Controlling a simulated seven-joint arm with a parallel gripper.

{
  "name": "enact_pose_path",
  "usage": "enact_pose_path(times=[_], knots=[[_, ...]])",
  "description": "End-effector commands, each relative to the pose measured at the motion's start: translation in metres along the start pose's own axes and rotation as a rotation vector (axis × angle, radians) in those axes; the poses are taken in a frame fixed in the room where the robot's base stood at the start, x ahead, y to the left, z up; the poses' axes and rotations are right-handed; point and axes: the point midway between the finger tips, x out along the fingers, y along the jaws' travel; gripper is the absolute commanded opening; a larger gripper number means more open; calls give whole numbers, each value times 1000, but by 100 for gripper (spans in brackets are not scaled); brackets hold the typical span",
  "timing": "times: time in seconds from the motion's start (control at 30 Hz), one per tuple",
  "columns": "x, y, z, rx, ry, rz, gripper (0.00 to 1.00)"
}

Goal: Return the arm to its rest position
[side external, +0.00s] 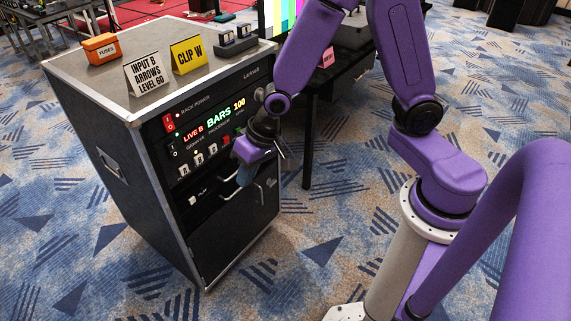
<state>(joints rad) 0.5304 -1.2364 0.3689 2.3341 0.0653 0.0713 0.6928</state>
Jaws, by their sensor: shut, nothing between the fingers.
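My purple arm comes down from the top of the side external view, bent at the elbow. My gripper (243,178) is low in front of the black rack cabinet (90,100), near the right part of its front panel. It is shut and holds nothing. Its fingers overlap the lower controls and a handle in the picture, and I cannot tell whether they touch the panel. The panel display (214,119) reads "LIVE B", "BARS" and "100". The wrist hides part of the panel's right side.
An "INPUT B ARROWS LEVEL 60" card (147,76), a yellow "CLIP W" card (188,56) and an orange fuses box (101,48) stand on the cabinet top. A dark table (340,70) is behind my arm. Open carpet (310,225) lies right of the cabinet.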

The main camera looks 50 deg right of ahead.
Motion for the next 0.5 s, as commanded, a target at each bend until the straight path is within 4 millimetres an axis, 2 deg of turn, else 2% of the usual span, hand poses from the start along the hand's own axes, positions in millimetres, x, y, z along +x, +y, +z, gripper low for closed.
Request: enact_pose_path(times=[0.03, 0.23, 0.4, 0.5], knots=[[-19, -2, 14, -96, -25, 0, 0], [-82, 9, 74, -481, -146, 24, 0], [-132, 34, 121, -798, -243, 39, 0], [-154, 50, 142, -948, -290, 46, 0]])
